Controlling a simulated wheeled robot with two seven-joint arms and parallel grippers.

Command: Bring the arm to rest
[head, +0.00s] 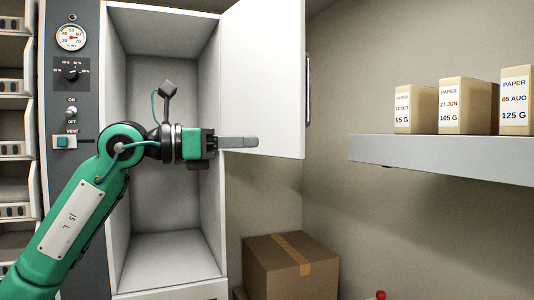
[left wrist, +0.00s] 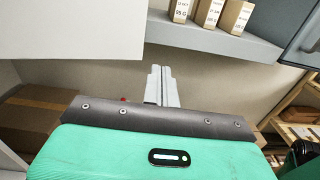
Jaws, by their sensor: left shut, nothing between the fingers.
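My left arm comes in from the lower left in the head view. Its gripper (head: 240,142) is shut and empty, with the fingers pointing right, in front of the open white cabinet door (head: 265,70). I cannot tell whether it touches the door. The closed fingers also show in the left wrist view (left wrist: 161,85). The open cabinet (head: 165,245) stands behind the arm, and what shows of its inside is empty. My right gripper is in neither view.
A grey shelf (head: 440,158) at the right bears several paper boxes (head: 465,105). A cardboard box (head: 290,268) sits below the door. A control panel (head: 72,185) with a gauge and switches is left of the cabinet. Racks (head: 14,110) stand at the far left.

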